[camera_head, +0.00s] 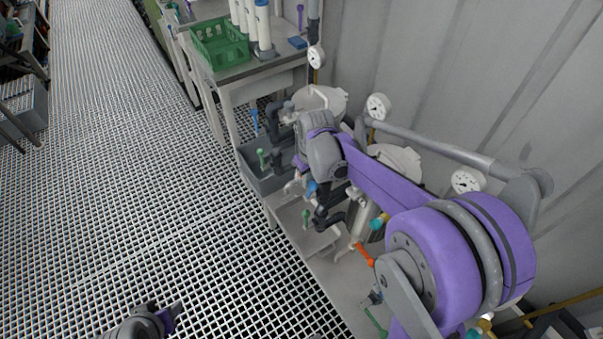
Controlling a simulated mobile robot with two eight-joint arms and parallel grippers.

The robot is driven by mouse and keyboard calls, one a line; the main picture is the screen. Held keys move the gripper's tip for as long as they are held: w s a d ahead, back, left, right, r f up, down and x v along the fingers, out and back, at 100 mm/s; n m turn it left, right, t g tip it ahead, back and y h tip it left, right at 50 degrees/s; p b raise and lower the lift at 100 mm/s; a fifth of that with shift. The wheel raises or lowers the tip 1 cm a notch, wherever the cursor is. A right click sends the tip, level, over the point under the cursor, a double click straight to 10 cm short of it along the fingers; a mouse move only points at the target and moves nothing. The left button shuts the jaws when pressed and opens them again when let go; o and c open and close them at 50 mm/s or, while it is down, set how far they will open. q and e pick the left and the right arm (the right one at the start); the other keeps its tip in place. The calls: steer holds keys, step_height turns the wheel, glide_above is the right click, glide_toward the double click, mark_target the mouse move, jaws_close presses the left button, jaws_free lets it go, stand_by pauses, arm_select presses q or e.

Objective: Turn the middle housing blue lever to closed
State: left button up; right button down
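Three housings with gauges run along the wall at the right. At the middle housing, a small blue lever (311,187) shows just below my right wrist, partly hidden by the arm. My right gripper (299,172) points down close to this lever. Its fingertips are mostly hidden, so I cannot tell whether they touch the lever or are open. A green lever (306,217) sits below the blue one. My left gripper (168,316) is at the bottom edge over the grating, far from the housings; its finger state is unclear.
The far housing has a blue lever (255,121) and a green lever (262,158). An orange lever (364,255) is nearer. Gauges (378,106) and a grey pipe (435,147) line the wall. A green crate (219,43) stands on the back table. The grating floor (130,180) is clear.

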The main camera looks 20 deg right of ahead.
steer(key=s+t, duration=0.1)
steer(key=t, duration=0.1)
steer(key=s+t, duration=0.1)
steer(key=shift+s+d+f+b, duration=0.25)
steer(key=shift+s+f+b, duration=0.05)
steer(key=shift+s+b, duration=0.1)
steer(key=s+f+t+y+b, duration=0.1)
steer(key=s+f+t+b, duration=0.4)
steer(key=f+t+b, duration=0.1)
steer(key=shift+s+d+t+b, duration=0.3)
steer(key=shift+s+d, duration=0.05)
steer(key=shift+s+a+f, duration=0.1)
steer(key=shift+s+f, duration=0.05)
steer(key=shift+s, duration=0.05)
stand_by(0.3)
